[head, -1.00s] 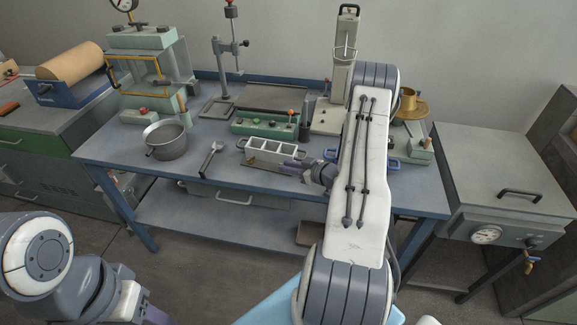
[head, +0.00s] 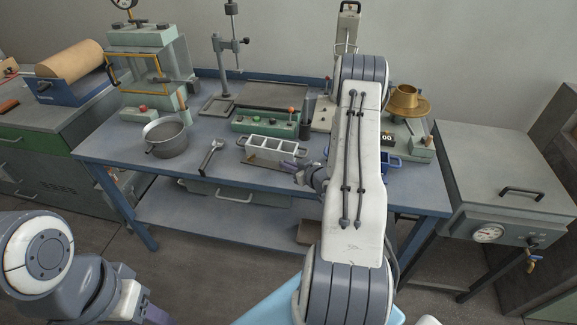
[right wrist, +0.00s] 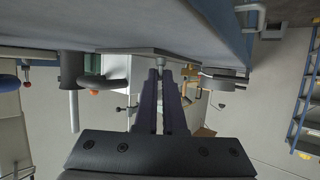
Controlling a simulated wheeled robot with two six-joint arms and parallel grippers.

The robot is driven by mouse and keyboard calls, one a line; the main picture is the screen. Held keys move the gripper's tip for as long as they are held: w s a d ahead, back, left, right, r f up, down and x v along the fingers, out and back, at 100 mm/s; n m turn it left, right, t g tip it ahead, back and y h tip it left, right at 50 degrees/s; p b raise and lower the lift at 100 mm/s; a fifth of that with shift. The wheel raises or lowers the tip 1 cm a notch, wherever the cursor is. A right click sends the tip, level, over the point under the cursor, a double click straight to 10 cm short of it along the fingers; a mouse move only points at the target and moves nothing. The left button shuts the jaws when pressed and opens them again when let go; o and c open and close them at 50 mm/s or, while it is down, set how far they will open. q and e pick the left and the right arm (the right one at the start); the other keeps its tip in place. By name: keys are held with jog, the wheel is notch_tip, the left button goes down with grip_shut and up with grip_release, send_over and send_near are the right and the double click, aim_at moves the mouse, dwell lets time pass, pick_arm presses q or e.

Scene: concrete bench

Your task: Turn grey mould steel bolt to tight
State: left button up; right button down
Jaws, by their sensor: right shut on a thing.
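The grey mould (head: 272,146), with open square compartments, sits on a brown base plate (head: 262,160) near the bench's front edge in the head view. My right gripper (head: 291,166) is at the mould's right front corner, with its purple fingers pointing left. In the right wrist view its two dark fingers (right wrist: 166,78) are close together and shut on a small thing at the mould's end. I take this for the steel bolt, mostly hidden by the fingers, so its tightness cannot be seen. My left gripper (head: 158,315) only partly shows at the bottom edge.
A steel pan (head: 166,138) and a wrench-like tool (head: 211,157) lie left of the mould. A green control box (head: 265,122) stands behind it. My right arm hides part of the bench's right side, near a brass-topped device (head: 404,105).

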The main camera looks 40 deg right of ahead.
aim_at(277, 173)
jog(key=m+h, duration=0.1)
jog(key=a+m+h+b, duration=0.1)
jog(key=m+h, duration=0.1)
jog(key=m+h+b, duration=0.1)
jog(key=h, duration=0.1)
jog(key=shift+w+a+g, duration=0.2)
jog(key=shift+a+g, duration=0.1)
jog(key=shift+g, duration=0.1)
jog(key=m+h, duration=0.1)
jog(key=m+g+h+b, duration=0.1)
jog(key=m+g+h, duration=0.1)
jog(key=m, duration=0.1)
jog(key=shift+w+a+h+b, duration=0.3)
jog(key=shift+a+h, duration=0.05)
jog(key=shift+h, duration=0.05)
jog(key=shift+w+a+r+m+g+h, duration=0.1)
jog(key=shift+w+m+g+h, duration=0.05)
jog(key=shift+m+g+h, duration=0.65)
jog(key=shift+w+m+g+h, duration=0.2)
jog(key=shift+m+g+h, duration=0.4)
jog(key=shift+m+g, duration=0.4)
jog(key=m+g, duration=0.1)
jog(key=m+g+h+p, duration=0.1)
jog(key=m+g, duration=0.2)
jog(key=shift+w+a+h, duration=0.1)
jog(key=shift+w+h, duration=0.2)
jog(key=shift+w+m+g+p, duration=0.1)
jog(key=shift+m+g+p, duration=0.2)
jog(key=shift+m+g, duration=0.5)
